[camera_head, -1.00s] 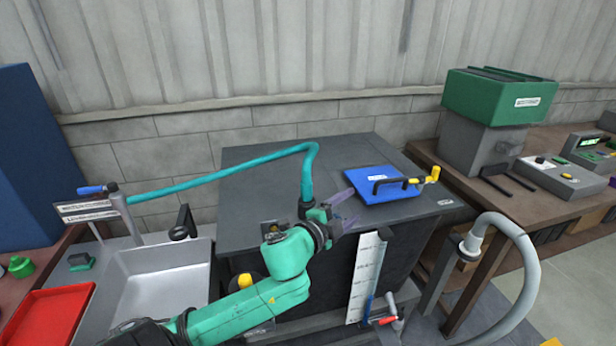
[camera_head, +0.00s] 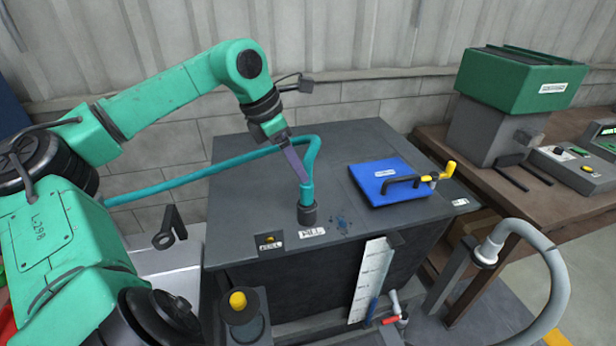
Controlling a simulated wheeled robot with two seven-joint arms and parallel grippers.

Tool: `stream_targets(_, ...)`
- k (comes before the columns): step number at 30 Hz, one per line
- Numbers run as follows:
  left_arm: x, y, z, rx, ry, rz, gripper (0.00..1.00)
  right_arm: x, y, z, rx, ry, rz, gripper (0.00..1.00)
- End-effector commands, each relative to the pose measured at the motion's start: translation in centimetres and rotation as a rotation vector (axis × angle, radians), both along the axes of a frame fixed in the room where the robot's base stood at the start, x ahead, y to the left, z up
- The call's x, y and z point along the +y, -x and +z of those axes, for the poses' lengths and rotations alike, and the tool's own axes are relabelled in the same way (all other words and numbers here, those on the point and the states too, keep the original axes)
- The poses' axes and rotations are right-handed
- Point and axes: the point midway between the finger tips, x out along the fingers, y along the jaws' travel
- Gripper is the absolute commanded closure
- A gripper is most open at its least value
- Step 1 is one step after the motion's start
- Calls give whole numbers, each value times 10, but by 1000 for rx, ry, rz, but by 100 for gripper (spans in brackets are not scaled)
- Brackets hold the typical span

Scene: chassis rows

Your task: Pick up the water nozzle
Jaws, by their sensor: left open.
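The teal hose (camera_head: 205,170) arches over the dark tank top (camera_head: 245,205) and bends down at its right end. That end finishes in a dark nozzle (camera_head: 308,213), upright at the tank top beside a small white label. My left gripper (camera_head: 300,170) comes down from above with purple fingers, close to the hose's downward bend and above the nozzle. It is open. One finger overlaps the hose in the view, and I cannot tell whether it touches. The far finger is mostly hidden. My right gripper is not in view.
A blue pad (camera_head: 372,172) with a black and yellow handle (camera_head: 420,180) lies right of the nozzle. A white gauge strip (camera_head: 370,280) is on the tank's front. A grey hose (camera_head: 555,270) curves at the right. A green-topped machine (camera_head: 520,85) stands on the bench behind.

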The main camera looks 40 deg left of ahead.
Motion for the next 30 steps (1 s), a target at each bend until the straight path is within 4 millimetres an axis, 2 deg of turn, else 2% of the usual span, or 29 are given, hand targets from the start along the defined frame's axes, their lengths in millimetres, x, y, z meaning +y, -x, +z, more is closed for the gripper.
stream_targets(3,-4,-7,-18,2,2,-2,27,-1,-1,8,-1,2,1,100)
stream_targets(7,-6,-13,-30,2,3,-2,27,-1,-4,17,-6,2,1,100)
stream_targets(8,-7,-14,-35,4,5,-3,27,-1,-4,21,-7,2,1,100)
stream_targets(10,-9,-20,-45,6,7,-3,27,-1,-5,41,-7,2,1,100)
stream_targets(12,-9,-22,-55,7,2,-1,27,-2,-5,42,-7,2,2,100)
stream_targets(18,-11,-27,-70,2,2,-1,27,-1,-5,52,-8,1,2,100)
stream_targets(25,-11,-28,-73,-1,3,-1,27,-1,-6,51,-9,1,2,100)
stream_targets(26,-11,-28,-73,-1,3,-1,31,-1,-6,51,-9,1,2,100)
stream_targets(30,-11,-28,-73,-1,3,-1,84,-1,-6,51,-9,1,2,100)
